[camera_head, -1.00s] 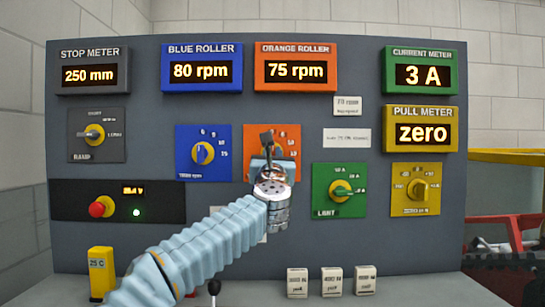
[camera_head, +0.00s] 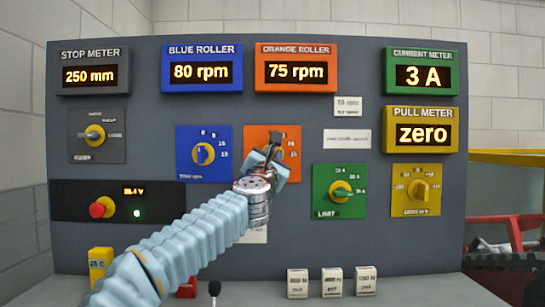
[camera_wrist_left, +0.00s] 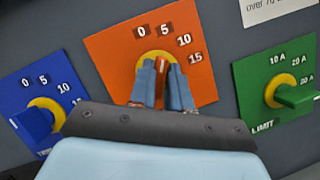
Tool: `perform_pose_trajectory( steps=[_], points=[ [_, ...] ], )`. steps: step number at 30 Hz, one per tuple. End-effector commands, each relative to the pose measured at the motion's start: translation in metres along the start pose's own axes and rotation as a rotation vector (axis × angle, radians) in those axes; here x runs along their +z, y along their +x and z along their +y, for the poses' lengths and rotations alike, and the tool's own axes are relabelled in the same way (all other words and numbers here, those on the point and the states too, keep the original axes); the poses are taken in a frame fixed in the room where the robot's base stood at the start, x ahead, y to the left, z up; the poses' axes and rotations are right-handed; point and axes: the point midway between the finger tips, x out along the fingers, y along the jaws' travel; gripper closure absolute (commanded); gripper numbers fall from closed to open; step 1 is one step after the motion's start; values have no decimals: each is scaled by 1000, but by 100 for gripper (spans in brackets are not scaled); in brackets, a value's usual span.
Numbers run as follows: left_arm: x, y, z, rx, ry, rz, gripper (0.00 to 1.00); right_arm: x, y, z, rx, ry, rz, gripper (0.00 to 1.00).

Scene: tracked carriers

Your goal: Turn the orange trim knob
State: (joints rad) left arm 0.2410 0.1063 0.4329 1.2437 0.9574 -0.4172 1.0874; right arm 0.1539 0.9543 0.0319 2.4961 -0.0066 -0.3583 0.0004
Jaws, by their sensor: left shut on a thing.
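The orange trim knob (camera_wrist_left: 161,66) sits on a yellow disc in the middle of the orange dial plate (camera_wrist_left: 118,50), marked 0, 5, 10, 15. My left gripper (camera_wrist_left: 163,72) is shut on this knob, one finger on each side, and hides most of it. In the head view the left gripper (camera_head: 272,152) is tilted, its wrist low and to the left of the orange plate (camera_head: 291,133). The orange roller display (camera_head: 295,70) above reads 75 rpm. My right gripper does not show.
A blue knob (camera_head: 203,153) is left of the orange plate, a green knob (camera_head: 341,191) lower right, and a yellow knob (camera_head: 420,189) farther right. A red button (camera_head: 99,209) is at lower left. Several small blocks (camera_head: 331,282) stand on the ledge.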

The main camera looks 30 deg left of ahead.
Motion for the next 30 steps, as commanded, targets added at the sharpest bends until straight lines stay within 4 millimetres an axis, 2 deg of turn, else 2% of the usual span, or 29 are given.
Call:
perform_pose_trajectory(
  steps=[8,9,13,23,26,30],
  points=[
    [0,0,0,0,0,0,100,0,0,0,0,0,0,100],
    [0,0,0,0,0,0,80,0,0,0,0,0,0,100],
    [0,0,0,0,0,0,62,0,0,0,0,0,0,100],
    [-1,-4,-1,0,0,0,62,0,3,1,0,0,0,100],
    [-2,-18,-1,1,1,-2,62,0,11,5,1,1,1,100],
    [-3,-51,-2,2,1,-3,62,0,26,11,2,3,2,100]
  ],
)
